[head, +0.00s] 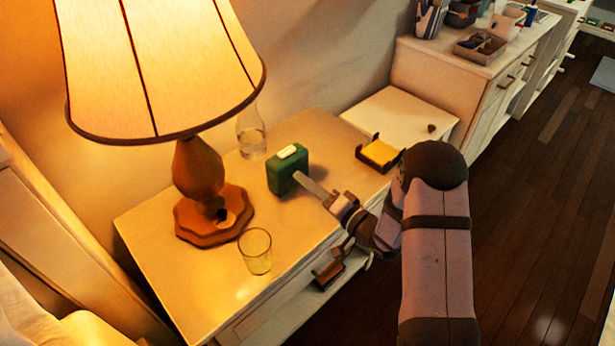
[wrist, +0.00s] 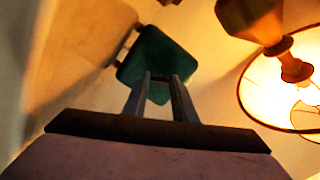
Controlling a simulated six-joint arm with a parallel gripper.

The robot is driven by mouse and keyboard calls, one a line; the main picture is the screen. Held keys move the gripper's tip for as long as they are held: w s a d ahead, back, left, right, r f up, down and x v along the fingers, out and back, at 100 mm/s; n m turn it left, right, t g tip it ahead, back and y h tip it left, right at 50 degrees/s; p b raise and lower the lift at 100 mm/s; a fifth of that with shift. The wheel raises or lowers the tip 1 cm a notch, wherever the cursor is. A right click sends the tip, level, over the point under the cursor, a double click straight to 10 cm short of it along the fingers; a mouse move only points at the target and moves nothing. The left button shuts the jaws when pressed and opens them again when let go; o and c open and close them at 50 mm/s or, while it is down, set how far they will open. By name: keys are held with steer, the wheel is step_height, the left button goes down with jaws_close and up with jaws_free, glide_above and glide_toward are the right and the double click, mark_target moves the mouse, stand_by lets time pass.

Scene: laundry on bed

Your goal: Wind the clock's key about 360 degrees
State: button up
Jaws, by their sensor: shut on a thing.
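The clock is a small green box (head: 287,170) with a pale piece on its top, standing on the bedside table. It also shows in the wrist view (wrist: 158,56), in front of my fingers, tilted in that picture. My gripper (head: 303,181) reaches to the clock's right side in the head view. In the wrist view my gripper's two fingers (wrist: 159,80) are close together against the clock's near face, shut on the key. The key itself is hidden by the fingers, so its angle cannot be told.
A lit lamp (head: 200,190) stands left of the clock, with a glass (head: 255,251) in front of it. A glass carafe (head: 251,138) is behind the clock. A yellow notepad holder (head: 380,154) lies right. The bedside table (head: 190,285) is bare at its front left.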

steer(key=m+p, duration=0.3)
steer(key=m, duration=0.2)
steer(key=shift+r+m, duration=0.15)
steer(key=shift+m, duration=0.15)
steer(key=m+p, duration=0.2)
steer(key=m, duration=0.3)
steer(key=shift+p, duration=0.4)
steer(key=m+p, duration=0.2)
steer(key=m, duration=0.3)
steer(key=shift+m, duration=0.4)
steer(key=m+p, duration=0.2)
steer(key=m, duration=0.3)
steer(key=shift+m+p, duration=0.3)
steer(key=o, duration=1.1)
steer(key=shift+c, duration=0.2)
